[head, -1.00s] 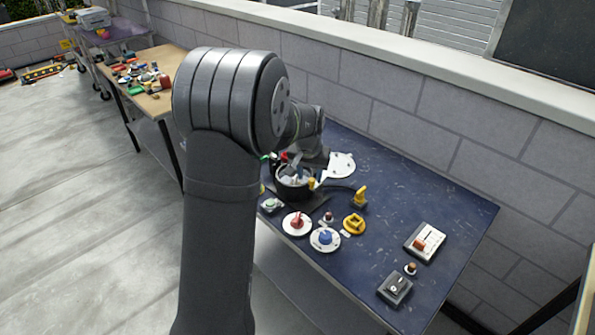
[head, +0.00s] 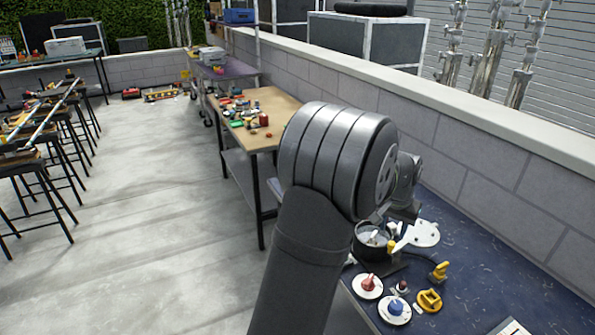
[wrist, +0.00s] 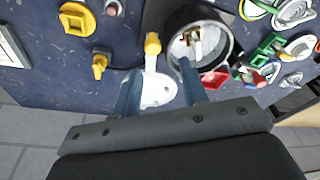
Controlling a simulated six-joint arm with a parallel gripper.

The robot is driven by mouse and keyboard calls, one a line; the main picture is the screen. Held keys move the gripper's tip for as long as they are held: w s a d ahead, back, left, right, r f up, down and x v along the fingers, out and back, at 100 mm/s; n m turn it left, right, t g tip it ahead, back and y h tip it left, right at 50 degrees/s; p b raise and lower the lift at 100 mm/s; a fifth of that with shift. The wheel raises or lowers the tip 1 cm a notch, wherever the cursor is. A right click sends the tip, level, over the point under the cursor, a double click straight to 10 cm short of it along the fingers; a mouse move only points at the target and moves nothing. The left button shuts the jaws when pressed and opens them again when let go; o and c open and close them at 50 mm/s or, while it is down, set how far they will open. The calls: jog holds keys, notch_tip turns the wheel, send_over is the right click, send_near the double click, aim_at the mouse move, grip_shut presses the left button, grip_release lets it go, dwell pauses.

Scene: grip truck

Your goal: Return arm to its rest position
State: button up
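My arm bends over the blue bench (head: 470,250) in the head view, and its links hide most of the gripper there. In the wrist view my gripper (wrist: 160,90) has two blue-grey fingers standing apart with nothing held between them. Beyond the fingers lie a white disc (wrist: 157,92) and a yellow-topped part (wrist: 152,46). A round black container (wrist: 236,55) with small items inside stands just right of the fingers; it also shows in the head view (head: 372,252) close to the arm.
A wooden table (head: 275,101) with small objects stands farther back. Open floor lies left.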

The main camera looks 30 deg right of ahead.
aim_at(389, 243)
jog(key=x, duration=0.4)
jog(key=a+x, duration=0.1)
jog(key=x, duration=0.2)
jog(key=shift+s+a+f, duration=0.1)
jog(key=shift+s+f, duration=0.15)
jog(key=shift+s, duration=0.1)
jog(key=shift+s+r, duration=0.1)
jog(key=shift+s, duration=0.3)
jog(key=shift+w, duration=0.1)
jog(key=shift+w, duration=0.25)
jog(key=shift+w+d+v, duration=0.1)
jog(key=shift+d+v, duration=0.05)
jog(key=shift+v, duration=0.7)
jog(key=shift+w+d+v, duration=0.1)
jog(key=shift+d+v, duration=0.05)
jog(key=shift+v, duration=0.7)
jog(key=shift+w+d+v, duration=0.1)
jog(key=shift+d+v, duration=0.05)
jog(key=shift+v, duration=0.7)
jog(key=shift+r, duration=0.2)
